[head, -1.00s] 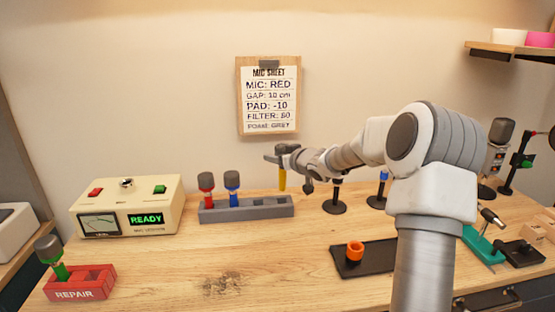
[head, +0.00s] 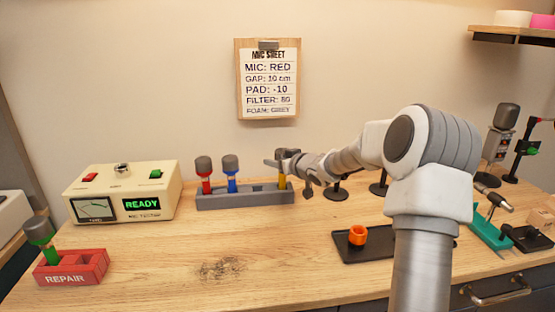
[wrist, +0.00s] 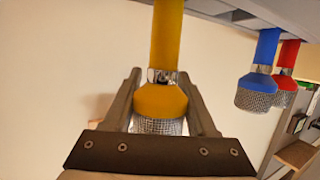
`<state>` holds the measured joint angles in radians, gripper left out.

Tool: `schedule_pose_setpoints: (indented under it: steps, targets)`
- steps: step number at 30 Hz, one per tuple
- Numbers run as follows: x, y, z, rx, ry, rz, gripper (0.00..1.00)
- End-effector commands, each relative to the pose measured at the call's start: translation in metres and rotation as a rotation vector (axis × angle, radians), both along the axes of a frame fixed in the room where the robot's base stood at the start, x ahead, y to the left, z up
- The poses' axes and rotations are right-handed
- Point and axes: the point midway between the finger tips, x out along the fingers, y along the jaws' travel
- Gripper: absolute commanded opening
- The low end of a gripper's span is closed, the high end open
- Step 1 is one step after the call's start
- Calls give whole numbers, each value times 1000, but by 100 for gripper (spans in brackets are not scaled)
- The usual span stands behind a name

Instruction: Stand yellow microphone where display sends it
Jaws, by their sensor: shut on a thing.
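The yellow microphone (head: 282,183) is upright at the right end of the grey rack (head: 245,201). Its handle meets the rack; I cannot tell if it is fully seated. My gripper (head: 281,162) is shut around its head end. In the wrist view, which is upside down, the yellow microphone (wrist: 167,35) lies between the fingers of my gripper (wrist: 160,82). The red microphone (head: 204,175) and blue microphone (head: 231,174) stand in the rack's left part. The tester's display (head: 142,204) reads READY in green.
A red REPAIR box (head: 72,268) at front left holds a green microphone (head: 42,238). A mic sheet (head: 269,84) hangs on the wall. A black tray (head: 375,256) with an orange ring (head: 357,235) lies right of centre. The front middle of the bench is clear.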

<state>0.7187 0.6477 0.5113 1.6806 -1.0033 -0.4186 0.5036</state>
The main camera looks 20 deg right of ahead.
Motion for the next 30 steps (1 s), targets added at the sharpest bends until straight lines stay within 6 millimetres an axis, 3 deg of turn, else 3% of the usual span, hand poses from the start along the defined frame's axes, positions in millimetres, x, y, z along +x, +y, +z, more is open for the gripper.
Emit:
schedule_pose_setpoints:
  steps: [14,15,18,21,30]
  targets:
    - [0,0,-9,0,-2,0,0]
    - [0,0,-9,0,-2,0,59]
    - [0,0,-9,0,-2,0,77]
    - [0,0,-9,0,-1,0,92]
    - [-1,0,-10,0,1,0,92]
